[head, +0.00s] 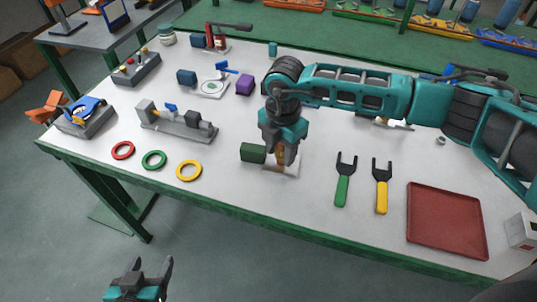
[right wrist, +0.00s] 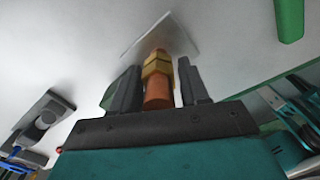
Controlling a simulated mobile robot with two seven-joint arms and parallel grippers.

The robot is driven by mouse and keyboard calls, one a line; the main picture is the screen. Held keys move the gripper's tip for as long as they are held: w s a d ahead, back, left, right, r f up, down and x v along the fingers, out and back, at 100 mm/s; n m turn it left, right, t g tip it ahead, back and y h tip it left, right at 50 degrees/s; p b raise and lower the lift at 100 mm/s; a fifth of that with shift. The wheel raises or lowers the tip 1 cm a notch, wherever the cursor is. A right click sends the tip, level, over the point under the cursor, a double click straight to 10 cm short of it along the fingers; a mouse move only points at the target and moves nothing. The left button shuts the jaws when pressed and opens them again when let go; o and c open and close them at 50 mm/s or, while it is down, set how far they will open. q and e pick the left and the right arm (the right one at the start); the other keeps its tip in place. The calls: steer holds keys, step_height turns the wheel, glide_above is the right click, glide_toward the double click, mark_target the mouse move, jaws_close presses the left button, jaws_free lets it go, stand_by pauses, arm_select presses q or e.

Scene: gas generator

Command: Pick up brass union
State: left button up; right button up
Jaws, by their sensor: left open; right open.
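The brass union (right wrist: 158,68) is a brass-coloured hex fitting with a copper-orange cylindrical end, seen in the right wrist view between the fingers of my right gripper (right wrist: 158,85). The fingers are open on either side of it, with visible gaps. In the head view my right gripper (head: 281,152) points down over the table, and the brass union (head: 281,156) is partly hidden by its fingers. A pale square plate (head: 290,167) lies beneath the union. My left gripper (head: 139,277) is open and empty, off the table's front edge.
Green (head: 342,190) and yellow (head: 381,198) forked tools and a red tray (head: 447,220) lie to the right. Coloured rings (head: 154,160) and a grey vise-like fixture (head: 177,124) are to the left.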

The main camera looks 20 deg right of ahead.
jaws_close()
steer(key=shift+r, duration=0.1)
stand_by(0.5)
step_height(320, 180, up, 20)
stand_by(0.5)
